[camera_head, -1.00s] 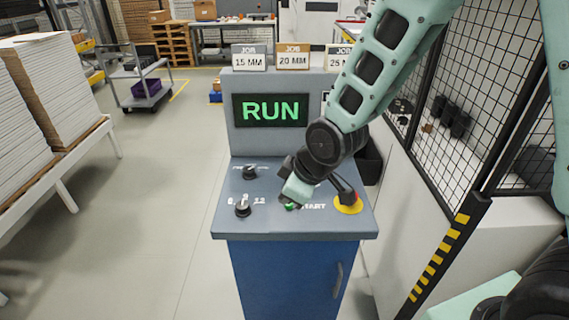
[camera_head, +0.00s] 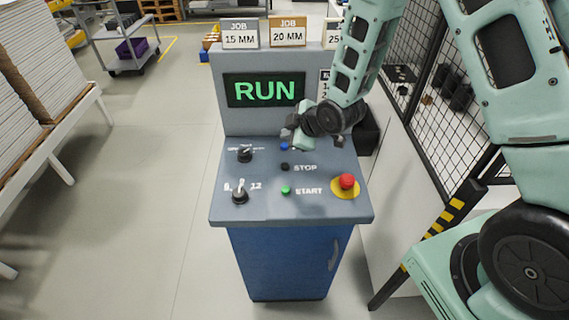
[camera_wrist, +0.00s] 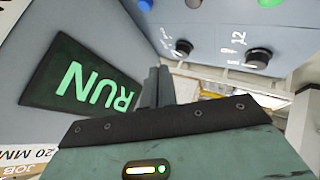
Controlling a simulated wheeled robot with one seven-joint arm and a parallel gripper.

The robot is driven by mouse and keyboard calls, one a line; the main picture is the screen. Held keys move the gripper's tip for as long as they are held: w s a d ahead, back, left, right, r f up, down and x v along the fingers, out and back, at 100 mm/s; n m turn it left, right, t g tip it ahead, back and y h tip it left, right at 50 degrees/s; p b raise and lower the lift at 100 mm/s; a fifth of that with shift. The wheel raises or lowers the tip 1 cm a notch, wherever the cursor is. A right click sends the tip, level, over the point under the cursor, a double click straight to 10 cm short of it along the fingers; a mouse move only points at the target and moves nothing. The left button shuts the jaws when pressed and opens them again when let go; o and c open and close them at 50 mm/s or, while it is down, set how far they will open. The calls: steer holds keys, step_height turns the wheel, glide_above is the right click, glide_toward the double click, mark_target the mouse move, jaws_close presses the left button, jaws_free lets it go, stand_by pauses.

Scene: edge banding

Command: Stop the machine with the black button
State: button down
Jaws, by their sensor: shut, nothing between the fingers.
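The black button (camera_head: 285,167) beside the word STOP is in plain view on the sloped panel (camera_head: 250,208) of the blue machine console. It also shows at the top edge of the wrist view (camera_wrist: 193,3). My gripper (camera_head: 290,128) is over the back of the panel, behind the black button and apart from it, near the blue button (camera_head: 284,146). In the wrist view my gripper's dark fingers (camera_wrist: 158,88) are together and empty. The screen (camera_head: 265,90) reads RUN in green.
The green START button (camera_head: 286,190) lies in front of the black one. A red mushroom button (camera_head: 347,181) on yellow is at the right. Two knobs (camera_head: 245,154) (camera_head: 240,194) are at the left. A mesh fence (camera_head: 450,100) stands at the right.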

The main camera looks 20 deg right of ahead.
steer(key=shift+f, duration=0.15)
steer(key=b, duration=0.6)
glide_above(288, 167)
step_height(288, 167, down, 8)
steer(key=shift+r, duration=0.1)
steer(key=shift+f, duration=0.35)
steer(key=shift+f+b, duration=0.1)
steer(key=shift+b, duration=0.2)
stand_by(1.1)
steer(key=shift+f+b, duration=0.3)
steer(key=shift+b, duration=0.1)
steer(key=shift+f+b, duration=0.45)
steer(key=shift+b, duration=0.05)
stand_by(0.7)
steer(key=shift+r+p, duration=0.45)
steer(key=shift+r, duration=0.4)
steer(key=shift+r, duration=0.15)
